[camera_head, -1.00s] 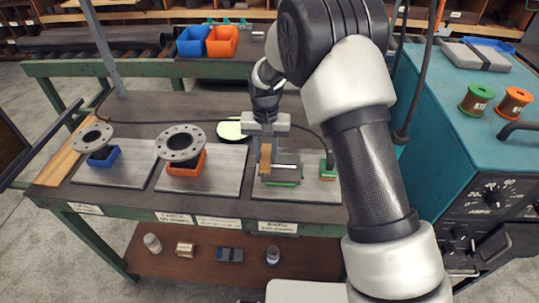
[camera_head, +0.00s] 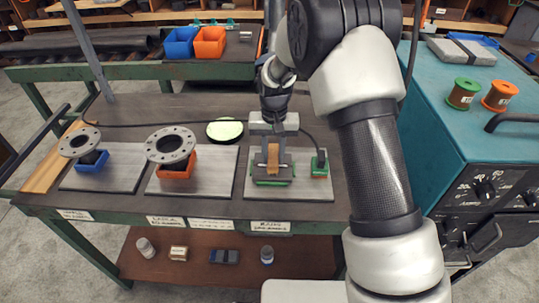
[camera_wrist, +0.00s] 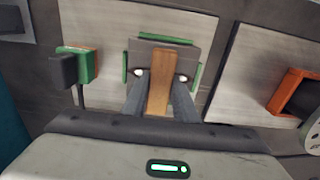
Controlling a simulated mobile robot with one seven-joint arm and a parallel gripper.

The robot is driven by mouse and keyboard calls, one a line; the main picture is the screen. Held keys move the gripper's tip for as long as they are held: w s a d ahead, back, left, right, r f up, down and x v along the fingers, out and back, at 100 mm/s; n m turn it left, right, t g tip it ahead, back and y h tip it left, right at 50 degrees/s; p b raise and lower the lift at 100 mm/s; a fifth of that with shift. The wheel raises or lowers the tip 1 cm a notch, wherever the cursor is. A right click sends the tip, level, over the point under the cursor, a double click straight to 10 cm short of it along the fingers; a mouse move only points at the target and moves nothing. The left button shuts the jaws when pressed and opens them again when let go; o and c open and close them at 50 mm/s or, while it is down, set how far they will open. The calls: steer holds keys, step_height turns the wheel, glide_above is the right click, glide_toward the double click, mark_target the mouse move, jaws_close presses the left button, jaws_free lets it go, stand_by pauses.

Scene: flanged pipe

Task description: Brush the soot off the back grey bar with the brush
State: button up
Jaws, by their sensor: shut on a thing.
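My gripper (camera_head: 273,150) is shut on the wooden handle of the brush (camera_head: 273,160); the handle also shows between my fingers in the wrist view (camera_wrist: 159,82). The brush is over a dark grey block (camera_wrist: 187,60) framed by green strips, which in the head view sits on the right-hand grey plate of the bench. The brush's lower end is hidden, so I cannot tell whether it touches the block. I cannot single out the back grey bar or any soot in these views.
A green-and-orange block (camera_head: 319,165) stands close right of the green-framed block. Left are a pipe flange in an orange holder (camera_head: 177,170) and one in a blue holder (camera_head: 93,160). A round pale-green disc (camera_head: 225,131) lies behind. A teal cabinet stands at right.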

steer(key=shift+d, duration=2.3)
steer(key=shift+a, duration=4.8)
steer(key=shift+d+b, duration=0.35)
steer(key=shift+d, duration=4.5)
steer(key=shift+a, duration=4.9)
steer(key=shift+d, duration=2.65)
